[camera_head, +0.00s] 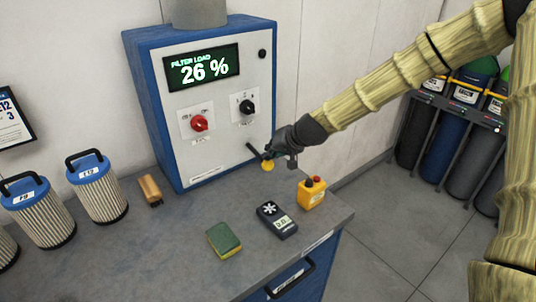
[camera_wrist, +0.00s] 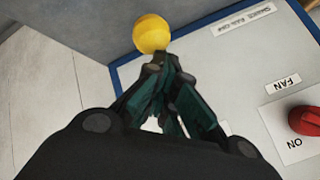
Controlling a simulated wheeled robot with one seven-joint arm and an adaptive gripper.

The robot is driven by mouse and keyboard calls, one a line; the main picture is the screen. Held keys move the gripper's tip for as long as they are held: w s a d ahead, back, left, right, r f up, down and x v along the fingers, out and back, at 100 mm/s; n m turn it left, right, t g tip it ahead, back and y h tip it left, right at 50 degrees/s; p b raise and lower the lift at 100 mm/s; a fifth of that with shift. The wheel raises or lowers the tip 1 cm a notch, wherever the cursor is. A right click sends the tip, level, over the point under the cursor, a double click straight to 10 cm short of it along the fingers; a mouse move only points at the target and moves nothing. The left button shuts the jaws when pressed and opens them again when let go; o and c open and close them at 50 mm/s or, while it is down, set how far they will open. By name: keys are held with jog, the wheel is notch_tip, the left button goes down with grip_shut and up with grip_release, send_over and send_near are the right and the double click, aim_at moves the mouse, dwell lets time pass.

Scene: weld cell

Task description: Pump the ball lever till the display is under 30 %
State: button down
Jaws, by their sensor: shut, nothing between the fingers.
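The display (camera_head: 202,68) on the blue and white filter cabinet reads "FILTER LOAD 26 %". The ball lever is a short dark rod (camera_head: 253,149) at the cabinet's lower right, with a yellow ball (camera_head: 267,166) at its end, low near the bench top. The yellow ball also shows in the wrist view (camera_wrist: 151,33), just beyond my fingertips. My gripper (camera_head: 270,154) is shut and empty, right by the ball. In the wrist view the fingertips (camera_wrist: 160,60) come together just short of the ball; whether they touch it I cannot tell.
The cabinet front has a red knob (camera_head: 199,123) and a black knob (camera_head: 247,107). On the bench are a yellow button box (camera_head: 311,194), a dark meter (camera_head: 277,220), a green sponge (camera_head: 223,240), a brush (camera_head: 150,190) and pleated filters (camera_head: 97,190).

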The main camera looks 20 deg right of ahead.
jog(key=shift+r+p, duration=1.05)
jog(key=shift+r, duration=0.5)
notch_tip(320, 180, up, 5)
jog(key=p, duration=0.3)
jog(key=shift+p, duration=0.3)
